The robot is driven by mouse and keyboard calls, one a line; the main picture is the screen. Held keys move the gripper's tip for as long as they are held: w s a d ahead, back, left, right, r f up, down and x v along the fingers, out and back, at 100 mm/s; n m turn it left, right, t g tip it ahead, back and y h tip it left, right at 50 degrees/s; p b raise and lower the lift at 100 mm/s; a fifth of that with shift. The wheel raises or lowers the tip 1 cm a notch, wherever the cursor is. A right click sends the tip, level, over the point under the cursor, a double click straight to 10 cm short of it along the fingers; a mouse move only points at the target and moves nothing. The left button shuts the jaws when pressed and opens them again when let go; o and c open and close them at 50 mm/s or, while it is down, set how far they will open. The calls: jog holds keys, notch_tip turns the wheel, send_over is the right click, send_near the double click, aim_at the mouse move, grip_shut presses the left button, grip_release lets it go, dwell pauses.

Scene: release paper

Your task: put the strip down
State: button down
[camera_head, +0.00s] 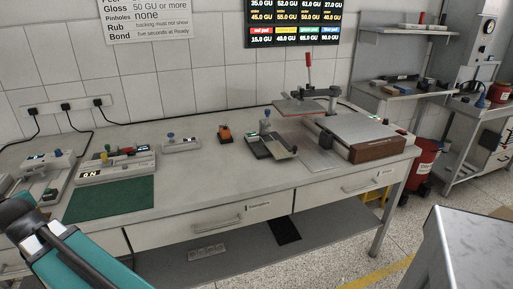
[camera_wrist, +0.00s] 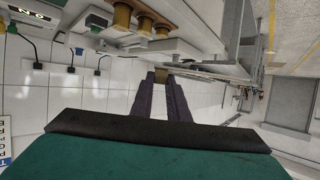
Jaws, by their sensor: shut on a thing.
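My gripper (camera_wrist: 162,78) reaches away from the camera in the wrist view, its two dark fingers close together at the tips. It is shut on a small tan piece, the strip (camera_wrist: 161,73), of which only a little shows between the fingertips. The rest of the strip is hidden or too small to make out. In the head view only my teal arm shows at the lower left, and the gripper's fingers are not visible there.
A long grey bench (camera_head: 225,180) carries a green mat (camera_head: 112,198), several small instruments and a press with a red-handled lever (camera_head: 308,70). A grey cabinet (camera_head: 460,245) stands at the lower right.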

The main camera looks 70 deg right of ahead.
jog(key=s+d+f+m+g+h, duration=0.2)
jog(key=s+d+m+g+h, duration=0.3)
jog(key=d, duration=1.2)
jog(key=s+d+f+m+h, duration=0.2)
jog(key=s+d+m+h, duration=0.3)
jog(key=d, duration=1.3)
jog(key=s+d+f+m+g+h, duration=0.1)
jog(key=s+d+m+g+h, duration=0.15)
jog(key=s+d, duration=0.95)
jog(key=s+d+m+g, duration=0.3)
jog(key=s+d+g, duration=0.1)
jog(key=s+d, duration=0.5)
jog(key=s+d+r+m+g+y+p, duration=0.1)
jog(key=s+d+m+g, duration=0.3)
jog(key=s+d, duration=0.6)
jog(key=s+d+m+g, duration=0.4)
jog(key=s+d+g, duration=0.1)
jog(key=s+d, duration=0.5)
jog(key=shift+s+r+y, duration=0.15)
jog(key=shift+s+y, duration=0.1)
jog(key=shift+s, duration=0.35)
jog(key=s+d+r+m+g+y, duration=0.1)
jog(key=s+d+m+g+y, duration=0.1)
jog(key=s, duration=1.1)
jog(key=shift+d+r+m+g+y+p, duration=0.2)
jog(key=shift+d+m+g+y+p, duration=0.1)
jog(key=shift+d+m+g, duration=0.25)
jog(key=shift+a+f, duration=0.1)
jog(key=shift+f+p, duration=0.5)
jog(key=shift+f, duration=2.55)
